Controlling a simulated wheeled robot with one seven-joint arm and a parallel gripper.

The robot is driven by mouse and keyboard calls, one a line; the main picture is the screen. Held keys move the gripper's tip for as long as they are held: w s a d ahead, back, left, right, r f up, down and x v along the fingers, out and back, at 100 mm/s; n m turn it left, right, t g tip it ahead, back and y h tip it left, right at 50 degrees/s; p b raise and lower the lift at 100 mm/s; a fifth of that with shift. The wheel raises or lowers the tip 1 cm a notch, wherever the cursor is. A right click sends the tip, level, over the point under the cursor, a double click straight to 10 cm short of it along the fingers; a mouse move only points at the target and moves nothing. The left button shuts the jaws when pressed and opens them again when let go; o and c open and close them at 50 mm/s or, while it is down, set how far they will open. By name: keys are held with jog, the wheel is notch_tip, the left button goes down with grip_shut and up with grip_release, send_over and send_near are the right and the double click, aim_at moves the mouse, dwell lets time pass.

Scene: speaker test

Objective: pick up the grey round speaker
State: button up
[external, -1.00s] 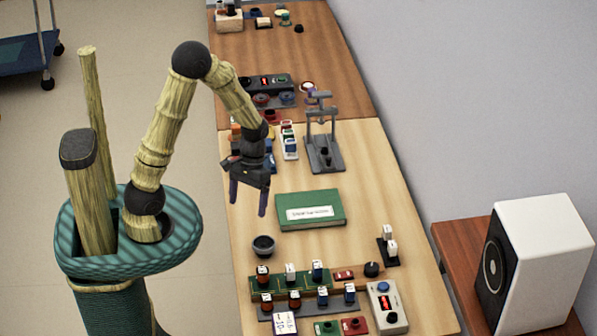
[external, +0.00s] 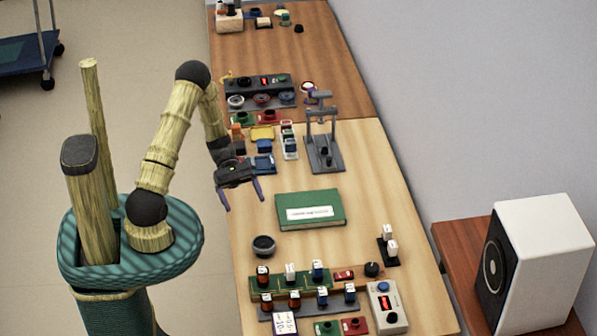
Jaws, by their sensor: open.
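A small dark grey round thing (external: 263,246), which looks like the round speaker, stands on the light wooden table, in front of the green book and near the table's left edge. My gripper (external: 244,203) is open and empty above the table's left edge, with its two purple fingers spread and pointing down. It is up and a little left of the round speaker in the picture, and apart from it. Nothing covers the speaker.
A green book (external: 310,209) lies right of my gripper. Rows of small parts on a green rack (external: 283,287) stand below the speaker. A grey stand (external: 324,150) rises further back. A large white box loudspeaker (external: 543,260) is on a side table.

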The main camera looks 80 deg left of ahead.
aim_at(263, 242)
jog(key=p+x, duration=0.1)
jog(key=x, duration=1)
jog(key=shift+d+f, duration=0.1)
jog(key=shift+d, duration=0.2)
jog(key=shift+w+d+f, duration=0.15)
jog(key=shift+d, duration=0.05)
jog(key=shift+w+f+p+x, duration=0.1)
jog(key=shift+p+x, duration=0.15)
jog(key=shift+x, duration=1.1)
jog(key=shift+w+f+p+x, duration=0.1)
jog(key=shift+w+p+x, duration=0.1)
jog(key=shift+x, duration=1.1)
jog(key=shift+a, duration=0.2)
jog(key=shift+c, duration=0.5)
jog(key=c, duration=1.2)
